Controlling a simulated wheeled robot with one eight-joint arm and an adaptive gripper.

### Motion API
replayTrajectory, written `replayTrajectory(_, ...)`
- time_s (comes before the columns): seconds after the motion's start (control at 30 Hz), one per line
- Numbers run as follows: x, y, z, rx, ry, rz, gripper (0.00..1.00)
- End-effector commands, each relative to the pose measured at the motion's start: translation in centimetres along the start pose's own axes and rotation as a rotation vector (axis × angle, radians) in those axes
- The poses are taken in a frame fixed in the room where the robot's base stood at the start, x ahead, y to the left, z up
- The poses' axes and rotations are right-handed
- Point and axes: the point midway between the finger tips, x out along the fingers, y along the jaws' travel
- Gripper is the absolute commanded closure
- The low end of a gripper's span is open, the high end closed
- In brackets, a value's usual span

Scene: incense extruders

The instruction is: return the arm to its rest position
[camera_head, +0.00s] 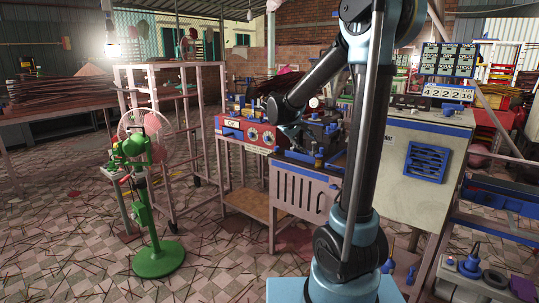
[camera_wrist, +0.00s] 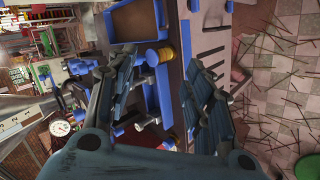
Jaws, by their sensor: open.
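My gripper (camera_wrist: 160,62) shows in the wrist view with its two dark fingers spread apart and nothing held between them. Beyond the gap are a yellow and blue knob (camera_wrist: 159,57) and blue parts of a machine. In the head view my arm bends down to the left, and the gripper (camera_head: 291,135) hangs over the machine between a red control box and a grey slotted cabinet. Its fingers are small and dark there, so I cannot tell whether they touch anything.
A large pale cabinet (camera_head: 400,145) stands right. A green fan (camera_head: 148,180) stands on the stick-littered tiled floor (camera_head: 85,245) at left. A pressure gauge (camera_wrist: 60,128) shows in the wrist view.

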Motion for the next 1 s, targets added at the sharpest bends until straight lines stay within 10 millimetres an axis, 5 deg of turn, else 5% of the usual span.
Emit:
replayTrajectory(0.47, -1.1, -1.9, 15.1, 0.147, -0.070, -0.244, 0.53)
replayTrajectory(1.0, -2.7, -9.8, 28.8, 0.338, -0.115, -0.513, 0.53)
